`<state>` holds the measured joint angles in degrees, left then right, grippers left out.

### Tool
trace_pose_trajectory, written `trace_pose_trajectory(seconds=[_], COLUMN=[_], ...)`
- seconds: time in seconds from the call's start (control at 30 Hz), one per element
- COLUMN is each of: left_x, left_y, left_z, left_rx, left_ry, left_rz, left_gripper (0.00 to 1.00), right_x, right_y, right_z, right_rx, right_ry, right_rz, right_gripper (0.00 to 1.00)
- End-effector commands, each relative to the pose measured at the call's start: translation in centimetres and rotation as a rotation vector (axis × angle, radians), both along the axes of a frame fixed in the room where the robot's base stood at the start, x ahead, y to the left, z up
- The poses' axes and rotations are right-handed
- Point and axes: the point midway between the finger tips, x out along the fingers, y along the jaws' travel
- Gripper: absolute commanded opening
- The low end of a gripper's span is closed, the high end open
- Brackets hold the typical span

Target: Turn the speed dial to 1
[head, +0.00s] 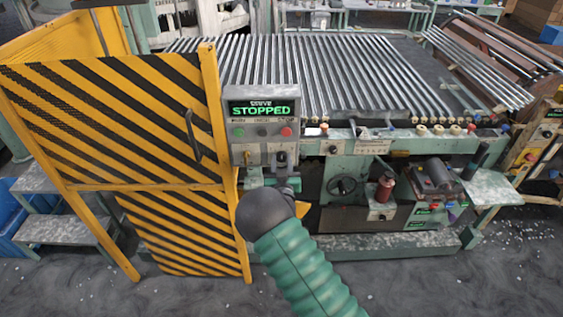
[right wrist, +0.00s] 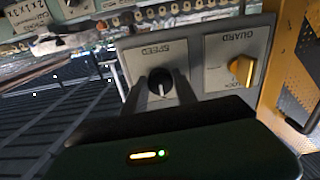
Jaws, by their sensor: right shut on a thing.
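The speed dial (right wrist: 160,82) is a dark round knob with a pale pointer mark, on a grey plate labelled SPEED, which appears upside down in the right wrist view. My right gripper (right wrist: 158,88) has a finger on either side of the dial and is shut on it. In the head view my right gripper (head: 283,160) reaches the lower part of the grey control box (head: 261,104) and hides the dial. The display (head: 261,108) reads STOPPED. I cannot read the dial's numbers. My left gripper is out of view.
A yellow GUARD knob (right wrist: 243,70) sits beside the dial plate. Green (head: 239,132) and red (head: 287,132) buttons are under the display. A yellow-and-black striped gate (head: 120,110) stands close on the left.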

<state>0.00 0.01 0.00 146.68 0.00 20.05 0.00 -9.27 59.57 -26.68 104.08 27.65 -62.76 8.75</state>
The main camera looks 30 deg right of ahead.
Motion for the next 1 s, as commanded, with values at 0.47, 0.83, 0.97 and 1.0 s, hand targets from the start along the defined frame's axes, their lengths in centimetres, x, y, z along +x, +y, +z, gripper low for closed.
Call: trace_pose_trajectory(seconds=[0.47, 0.83, 0.97, 1.0], left_x=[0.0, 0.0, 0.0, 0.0], left_y=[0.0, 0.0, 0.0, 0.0], left_z=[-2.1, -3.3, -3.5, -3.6], left_rx=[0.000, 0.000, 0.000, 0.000], left_ry=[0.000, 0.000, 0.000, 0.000], left_rz=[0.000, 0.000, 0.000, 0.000], left_gripper=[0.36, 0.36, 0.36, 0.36], right_x=[0.0, 0.0, 0.0, 0.0], right_y=[0.1, 0.1, 0.1, 0.1], right_z=[-0.4, -0.3, -0.2, -0.2], right_rx=[-0.284, -0.579, -0.667, -0.691], right_ry=[0.177, 0.358, 0.413, 0.426], right_rz=[0.003, 0.004, 0.004, 0.004], right_gripper=[0.00, 0.00, 0.00, 0.00])
